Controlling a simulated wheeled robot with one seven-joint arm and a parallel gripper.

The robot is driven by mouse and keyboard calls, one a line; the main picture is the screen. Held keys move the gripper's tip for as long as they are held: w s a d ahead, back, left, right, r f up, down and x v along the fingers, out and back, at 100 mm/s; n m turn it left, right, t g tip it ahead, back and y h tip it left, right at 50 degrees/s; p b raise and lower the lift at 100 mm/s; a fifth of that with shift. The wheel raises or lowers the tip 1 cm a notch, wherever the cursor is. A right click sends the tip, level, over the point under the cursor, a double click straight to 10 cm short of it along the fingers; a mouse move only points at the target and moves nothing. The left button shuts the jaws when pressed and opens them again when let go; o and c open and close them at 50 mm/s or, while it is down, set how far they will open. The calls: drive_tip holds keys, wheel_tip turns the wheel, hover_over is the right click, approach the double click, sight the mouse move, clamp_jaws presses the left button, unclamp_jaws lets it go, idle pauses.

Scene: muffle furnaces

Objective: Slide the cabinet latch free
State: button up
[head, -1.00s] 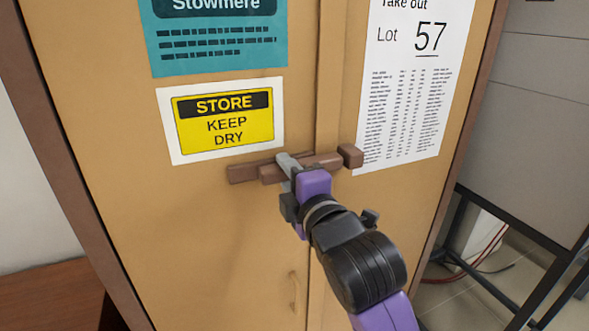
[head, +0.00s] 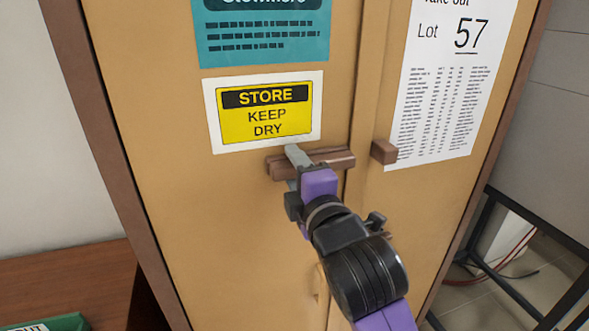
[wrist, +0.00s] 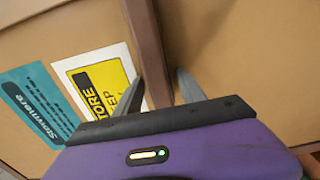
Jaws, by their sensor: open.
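The brown latch bar (head: 338,162) lies across the left door of the tan cabinet (head: 180,200), just below the yellow sign. Its right end is near the door seam, with a clear gap between it and the brown block (head: 383,151) on the right door. My gripper (head: 298,168) is at the bar, with a grey finger showing against it. In the wrist view my open fingers (wrist: 161,88) stand on either side of the brown bar (wrist: 148,50); whether they touch it I cannot tell. My gripper hides part of the bar in the head view.
A yellow "STORE KEEP DRY" sign (head: 265,112) and a teal sign (head: 262,40) are on the left door. A white lot sheet (head: 450,85) is on the right door. A brown table (head: 70,280) stands at left, a dark metal frame (head: 490,215) at right.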

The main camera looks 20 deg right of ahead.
drive_tip(key=s+b, duration=0.1)
drive_tip(key=s, duration=0.6)
drive_tip(key=shift+s+b, duration=0.35)
drive_tip(key=shift+s, duration=0.05)
wheel_tip(320, 180, up, 4)
drive_tip(key=m+t, duration=0.2)
drive_tip(key=m, duration=0.1)
drive_tip(key=s+d+f+m+g, duration=0.2)
drive_tip(key=s+f+m, duration=0.5)
drive_tip(key=s+f, duration=0.7)
drive_tip(key=s+d+f+m+g, duration=0.2)
drive_tip(key=s+f+m, duration=0.6)
drive_tip(key=s+f, duration=0.7)
drive_tip(key=s+g, duration=0.1)
drive_tip(key=s, duration=0.6)
drive_tip(key=shift+s, duration=0.4)
drive_tip(key=shift+o, duration=0.2)
